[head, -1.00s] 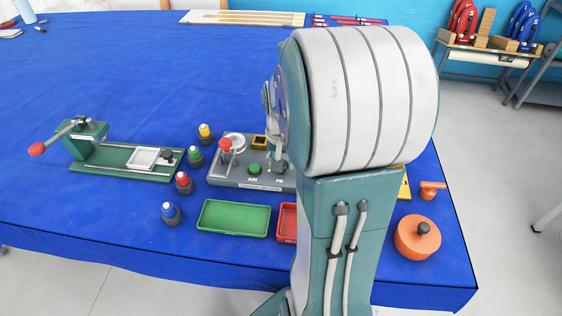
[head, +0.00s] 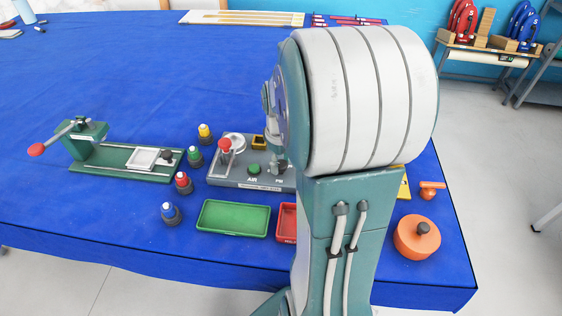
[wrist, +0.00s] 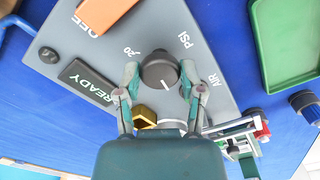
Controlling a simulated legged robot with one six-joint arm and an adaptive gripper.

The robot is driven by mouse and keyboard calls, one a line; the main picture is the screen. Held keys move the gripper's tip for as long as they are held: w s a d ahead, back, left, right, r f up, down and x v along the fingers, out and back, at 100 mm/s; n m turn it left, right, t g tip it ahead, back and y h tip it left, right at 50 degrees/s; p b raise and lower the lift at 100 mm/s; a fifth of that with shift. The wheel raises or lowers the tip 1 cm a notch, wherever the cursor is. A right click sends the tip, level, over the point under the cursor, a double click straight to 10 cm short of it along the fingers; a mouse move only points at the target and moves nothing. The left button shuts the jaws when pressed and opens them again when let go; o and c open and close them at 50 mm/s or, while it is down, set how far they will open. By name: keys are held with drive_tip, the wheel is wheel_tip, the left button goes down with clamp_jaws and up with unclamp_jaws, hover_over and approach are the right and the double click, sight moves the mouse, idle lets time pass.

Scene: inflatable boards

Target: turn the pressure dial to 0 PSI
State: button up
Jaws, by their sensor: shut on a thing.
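The pressure dial (wrist: 158,70) is a dark grey round knob with a short white line on its top, seen in the wrist view. It sits on the grey panel (wrist: 215,60), beside the printed PSI label and a small number that looks like 20. My gripper (wrist: 160,73) has one finger on each side of the dial and is shut on it. In the head view, the panel (head: 222,180) stands on the blue table and my arm hides its right part. The gripper and dial are mostly hidden there, so I cannot read the setting from that view.
A green tray (head: 234,218), a red tray (head: 287,222) and several small bottles stand nearby. An orange round container (head: 417,237) is at right.

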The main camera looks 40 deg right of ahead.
sight(280, 163)
drive_tip(key=shift+w+n, duration=0.1)
drive_tip(key=shift+n, duration=0.9)
drive_tip(key=o, duration=1.2)
drive_tip(key=shift+c, duration=0.2)
wheel_tip(280, 163, up, 12)
drive_tip(key=shift+f, duration=0.1)
